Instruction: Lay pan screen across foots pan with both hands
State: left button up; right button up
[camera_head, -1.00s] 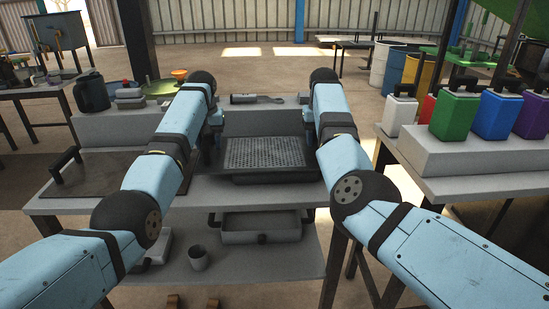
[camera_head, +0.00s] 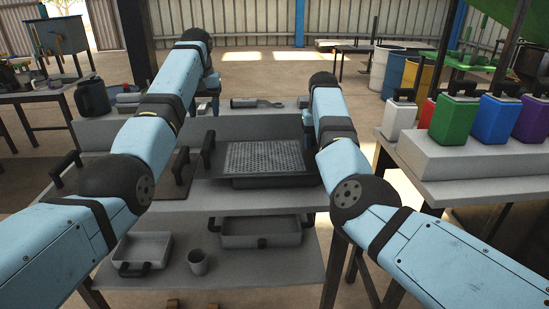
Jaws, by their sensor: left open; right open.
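The pan screen (camera_head: 264,156), a grey perforated sheet, lies across the dark foots pan (camera_head: 275,182) on the bench. The pan's front wall shows below the screen's front edge. A black upright handle (camera_head: 208,150) stands at the screen's left end. My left gripper (camera_head: 208,108) is open and empty, behind and above that handle and apart from it. My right gripper (camera_head: 307,122) is open beside the screen's right end. My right forearm partly hides it, so I cannot tell whether it touches the right handle.
A dark plate with black handles (camera_head: 68,165) lies at the bench's left. A tool (camera_head: 257,102) rests on the raised back ledge. The shelf below holds trays (camera_head: 262,233) and a cup (camera_head: 198,262). Coloured canisters (camera_head: 455,115) stand on the right table.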

notch_tip(320, 180, up, 12)
dwell(0.6)
